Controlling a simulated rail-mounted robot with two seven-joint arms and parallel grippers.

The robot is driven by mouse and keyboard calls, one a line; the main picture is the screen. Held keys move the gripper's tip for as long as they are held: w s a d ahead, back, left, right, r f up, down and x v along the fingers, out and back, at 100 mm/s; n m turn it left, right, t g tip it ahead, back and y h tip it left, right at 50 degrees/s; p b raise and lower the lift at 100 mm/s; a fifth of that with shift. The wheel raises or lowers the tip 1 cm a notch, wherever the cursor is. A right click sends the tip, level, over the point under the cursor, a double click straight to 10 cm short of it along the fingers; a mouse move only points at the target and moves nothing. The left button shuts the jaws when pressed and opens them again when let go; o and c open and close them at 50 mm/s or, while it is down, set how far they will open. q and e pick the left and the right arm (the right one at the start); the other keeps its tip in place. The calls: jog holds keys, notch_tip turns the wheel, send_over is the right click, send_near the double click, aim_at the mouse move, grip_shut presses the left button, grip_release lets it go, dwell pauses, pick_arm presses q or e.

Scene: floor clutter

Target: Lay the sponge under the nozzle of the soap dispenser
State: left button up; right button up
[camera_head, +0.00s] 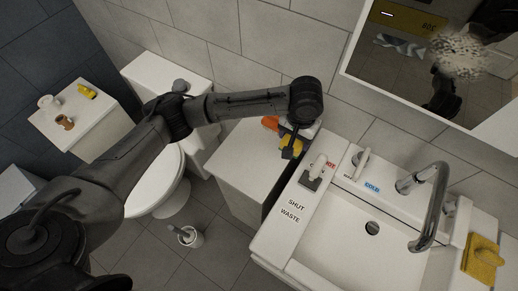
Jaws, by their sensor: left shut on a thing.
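My left gripper (289,152) is at the right edge of the white cabinet top, beside the sink. It is shut on a small yellow thing (291,142), which looks like the sponge. My wrist and fingers hide part of it, and I cannot tell whether it touches the cabinet top. I cannot make out the soap dispenser or its nozzle with certainty. A pale object (312,129) is partly hidden behind my wrist. My right gripper is not in view, apart from dark arm parts in the mirror.
An orange item (270,123) lies by the wall on the cabinet (240,165). The white sink (345,235) has tap handles and a curved chrome spout (437,200). A folded yellow cloth (483,257) lies at its right. The toilet (160,190) is at left.

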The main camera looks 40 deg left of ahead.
pick_arm(q)
jog(key=b, duration=0.2)
send_over(257, 149)
notch_tip(257, 149, down, 7)
jog(key=shift+f, duration=0.2)
jog(key=shift+f+b, duration=0.4)
jog(key=shift+f, duration=1.65)
jog(key=o, duration=0.9)
jog(key=shift+f, duration=0.1)
